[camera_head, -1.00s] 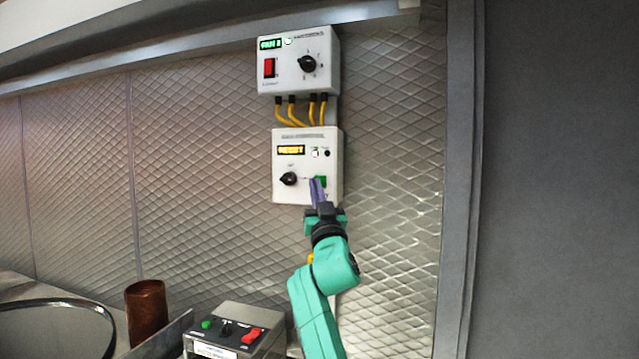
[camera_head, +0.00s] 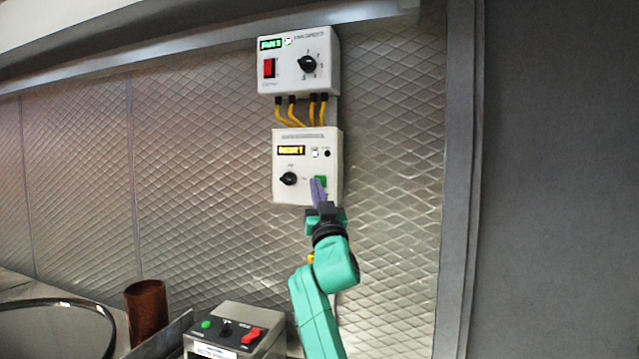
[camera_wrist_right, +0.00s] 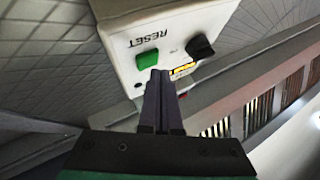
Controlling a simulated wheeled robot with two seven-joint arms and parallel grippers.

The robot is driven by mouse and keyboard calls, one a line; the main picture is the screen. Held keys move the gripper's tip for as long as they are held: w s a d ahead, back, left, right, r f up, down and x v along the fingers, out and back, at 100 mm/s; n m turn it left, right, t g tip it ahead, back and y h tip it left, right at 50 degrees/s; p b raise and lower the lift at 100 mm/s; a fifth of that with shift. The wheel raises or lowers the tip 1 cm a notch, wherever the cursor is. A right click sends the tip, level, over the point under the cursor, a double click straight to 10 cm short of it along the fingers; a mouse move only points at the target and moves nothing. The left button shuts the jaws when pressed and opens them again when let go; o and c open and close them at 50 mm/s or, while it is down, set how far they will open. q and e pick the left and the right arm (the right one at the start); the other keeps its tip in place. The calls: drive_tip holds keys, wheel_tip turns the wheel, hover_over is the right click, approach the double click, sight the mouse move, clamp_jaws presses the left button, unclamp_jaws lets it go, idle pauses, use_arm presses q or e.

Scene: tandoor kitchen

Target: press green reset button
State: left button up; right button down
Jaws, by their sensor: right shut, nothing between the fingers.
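The green reset button (camera_head: 321,181) is on the lower right of the lower white control box (camera_head: 308,195) on the wall. In the right wrist view the green button (camera_wrist_right: 147,59) shows whole, beside the printed word RESET. My right gripper (camera_head: 317,182) is shut with nothing in it. Its purple fingertips overlap the button's left and lower edge in the head view. In the wrist view the fingertips (camera_wrist_right: 160,75) are close beside the button; whether they touch the box I cannot tell. My left gripper is not in view.
A black knob (camera_head: 288,179) and a lit yellow display (camera_head: 291,150) share the lower box. Yellow cables (camera_head: 293,112) join it to an upper box (camera_head: 325,75) with a red switch. Below are a switch unit (camera_head: 205,341), a brown cup (camera_head: 147,310) and a round pan (camera_head: 108,325).

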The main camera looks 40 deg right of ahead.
drive_tip(key=shift+w+d, duration=0.15)
drive_tip(key=shift+d, duration=0.1)
drive_tip(key=shift+w+d, duration=0.15)
drive_tip(key=shift+d, duration=0.2)
idle(0.6)
idle(0.4)
drive_tip(key=shift+s+a, duration=0.35)
drive_tip(key=shift+a, duration=0.3)
drive_tip(key=a, duration=0.1)
drive_tip(key=s+a, duration=0.1)
drive_tip(key=a, duration=0.1)
drive_tip(key=s+a+b, duration=0.1)
drive_tip(key=shift+s+a, duration=0.15)
drive_tip(key=shift+a, duration=0.15)
idle(0.6)
